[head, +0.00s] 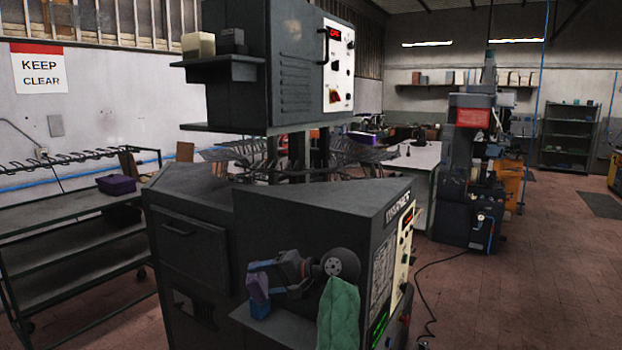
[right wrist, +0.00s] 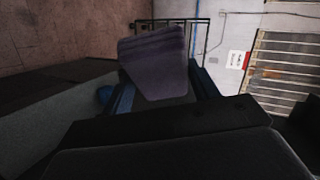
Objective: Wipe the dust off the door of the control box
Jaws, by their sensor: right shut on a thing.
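The dark upper box (head: 292,75) of the press looks like the control box. Its louvred face has a vertical black handle at the right and a faint pale patch, perhaps dust, at the upper left. My right gripper (head: 258,287) is low in front of the machine's lower body, well below that face. It is shut on a purple block (head: 259,285), which also shows between the blue fingers in the right wrist view (right wrist: 155,62). The block is apart from the box. My left gripper is not in view.
A ledge (head: 285,328) juts out beneath the right gripper. A green, cloth-like piece (head: 339,315) shows beside it. A small shelf (head: 220,68) with two blocks projects left of the upper box. A rack trolley (head: 75,215) stands at the left.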

